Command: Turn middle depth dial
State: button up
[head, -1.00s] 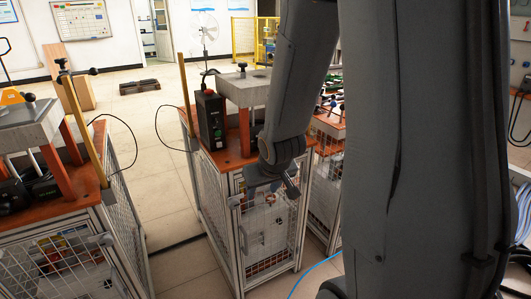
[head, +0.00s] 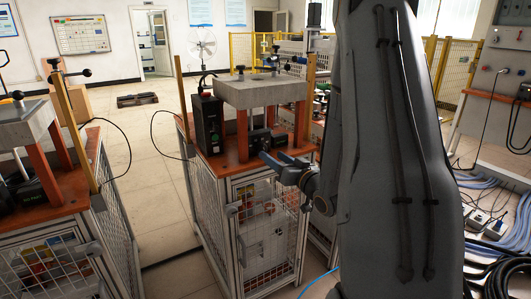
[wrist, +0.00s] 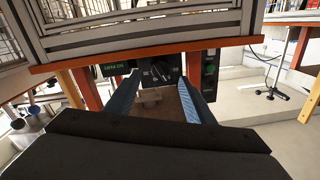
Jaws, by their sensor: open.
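A black control unit (head: 259,141) stands on the orange tabletop under the grey slab, between the orange legs, in the head view. In the wrist view its dark face (wrist: 155,72) lies beyond my fingertips, with pale marks around a dial and a green label to the left. The dial is too small and dark to read its setting. My gripper (head: 274,157) is at tabletop height at the front of the cart, fingers pointing towards the unit. In the wrist view my gripper (wrist: 160,90) is open, its blue fingers either side of the dial face with nothing between them.
The heavy grey slab (head: 262,92) on orange legs overhangs the unit. A tall black box (head: 208,124) with a red button stands to the left on the orange tabletop (head: 228,164). A second, similar cart (head: 50,205) stands further left, with clear floor between.

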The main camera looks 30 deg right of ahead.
aim_at(266, 151)
jog(key=w, duration=0.5)
jog(key=shift+w+a, duration=0.25)
jog(key=shift+w, duration=0.15)
jog(key=shift+c, duration=0.3)
jog(key=c, duration=1)
